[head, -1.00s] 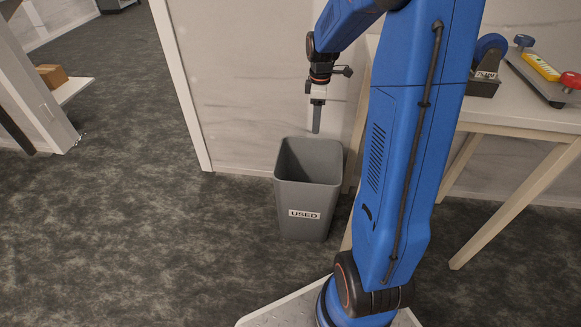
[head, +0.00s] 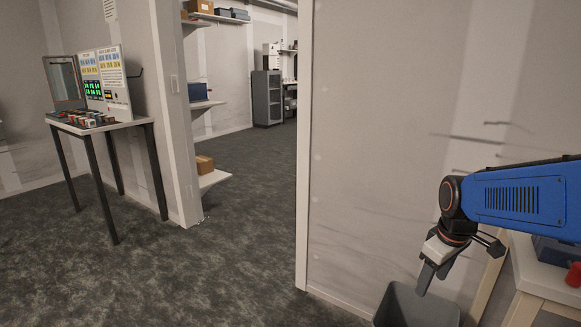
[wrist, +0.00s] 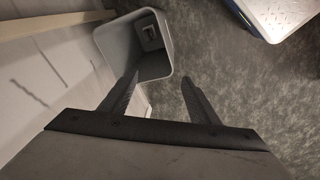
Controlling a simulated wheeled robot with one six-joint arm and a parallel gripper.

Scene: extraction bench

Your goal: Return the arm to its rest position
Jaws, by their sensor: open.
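My gripper (head: 424,288) is at the lower right of the head view, at the end of my blue arm. It points down over the grey bin (head: 412,309), which the bottom picture edge cuts off. In the wrist view my gripper (wrist: 159,78) has its two dark fingers spread apart with nothing between them. The bin (wrist: 112,42) shows beyond the left fingertip there. A small pale shape shows inside the bin, too small to identify.
A wall (head: 390,120) stands behind the arm. A white bench (head: 545,280) is at the lower right, close to the arm. A table (head: 125,124) with a panel stands at the left. The carpeted floor (head: 245,260) between is clear.

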